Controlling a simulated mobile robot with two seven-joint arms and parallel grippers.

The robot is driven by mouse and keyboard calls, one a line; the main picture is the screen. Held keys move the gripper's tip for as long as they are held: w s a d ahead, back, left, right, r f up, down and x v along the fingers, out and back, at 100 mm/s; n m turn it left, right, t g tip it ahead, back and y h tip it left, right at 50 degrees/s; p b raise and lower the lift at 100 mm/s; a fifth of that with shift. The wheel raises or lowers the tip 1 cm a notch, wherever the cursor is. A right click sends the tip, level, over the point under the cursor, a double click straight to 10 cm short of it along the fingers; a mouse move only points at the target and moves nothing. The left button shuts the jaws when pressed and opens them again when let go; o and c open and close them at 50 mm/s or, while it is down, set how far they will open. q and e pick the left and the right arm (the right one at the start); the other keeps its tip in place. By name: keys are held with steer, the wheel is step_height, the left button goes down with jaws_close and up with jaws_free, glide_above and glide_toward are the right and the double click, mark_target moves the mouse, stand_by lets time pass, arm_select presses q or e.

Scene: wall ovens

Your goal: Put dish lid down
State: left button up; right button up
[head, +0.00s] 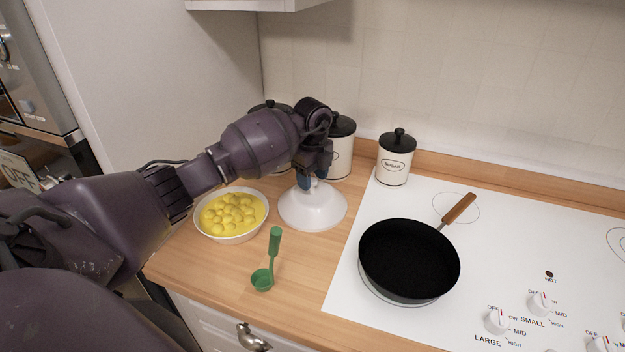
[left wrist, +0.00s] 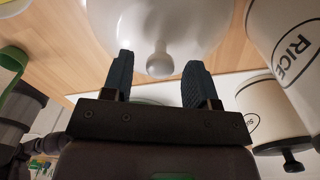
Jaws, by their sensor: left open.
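The white dish lid (head: 312,208) rests on the wooden counter, right of a white dish (head: 233,215) full of yellow round pieces. My left gripper (head: 312,184) is over the lid's knob, fingers pointing down. In the left wrist view the lid (left wrist: 160,30) fills the top middle, and its knob (left wrist: 159,65) sits between my two spread fingertips (left wrist: 157,72), with gaps on both sides. The gripper is open. The dish is uncovered. My right gripper is not in view.
A green ladle (head: 268,262) lies in front of the lid. Canisters, including the sugar one (head: 394,158), stand behind along the wall. A black pan (head: 408,260) sits on the white cooktop (head: 500,236) to the right. Bare counter (head: 310,262) lies between ladle and cooktop.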

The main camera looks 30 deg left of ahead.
arm_select(q)
step_height(320, 180, up, 11)
stand_by(0.4)
